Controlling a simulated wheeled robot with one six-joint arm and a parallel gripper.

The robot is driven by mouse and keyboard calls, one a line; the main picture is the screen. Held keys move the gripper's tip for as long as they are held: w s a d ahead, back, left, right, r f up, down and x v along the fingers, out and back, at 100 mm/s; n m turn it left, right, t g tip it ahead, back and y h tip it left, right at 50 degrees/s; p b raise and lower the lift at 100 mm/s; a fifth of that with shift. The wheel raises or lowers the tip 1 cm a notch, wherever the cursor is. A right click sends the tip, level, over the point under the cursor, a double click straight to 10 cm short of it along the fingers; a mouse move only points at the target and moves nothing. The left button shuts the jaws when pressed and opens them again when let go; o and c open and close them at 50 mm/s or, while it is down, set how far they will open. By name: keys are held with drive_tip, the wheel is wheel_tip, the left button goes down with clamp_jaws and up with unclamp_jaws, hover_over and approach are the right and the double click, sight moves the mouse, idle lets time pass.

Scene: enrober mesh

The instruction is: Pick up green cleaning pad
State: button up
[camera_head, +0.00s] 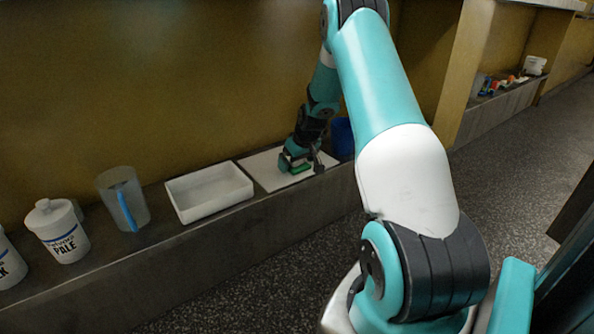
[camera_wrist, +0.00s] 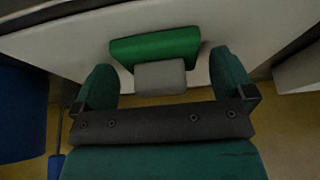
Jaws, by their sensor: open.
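The green cleaning pad (camera_wrist: 155,46) lies on a white board (camera_wrist: 70,45) in the wrist view, with a grey block-like part (camera_wrist: 160,77) on its near side. My gripper (camera_wrist: 165,80) is open, with one finger to the left and one to the right of the grey part. I cannot tell whether the fingers touch it. In the head view my gripper (camera_head: 297,162) is low over the white board (camera_head: 262,170), and a bit of the green pad (camera_head: 300,169) shows beneath it. The rest of the pad is hidden by the gripper.
A blue container (camera_head: 343,137) stands right of my gripper. A yellow-brown wall (camera_head: 150,90) rises behind the ledge.

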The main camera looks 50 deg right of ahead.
drive_tip(key=shift+r, duration=0.1)
drive_tip(key=c, duration=0.9)
drive_tip(key=shift+c, duration=0.2)
wheel_tip(320, 180, up, 10)
drive_tip(key=p, duration=0.6)
drive_tip(key=shift+o, duration=0.7)
drive_tip(key=shift+s, duration=0.1)
drive_tip(key=shift+c, duration=0.3)
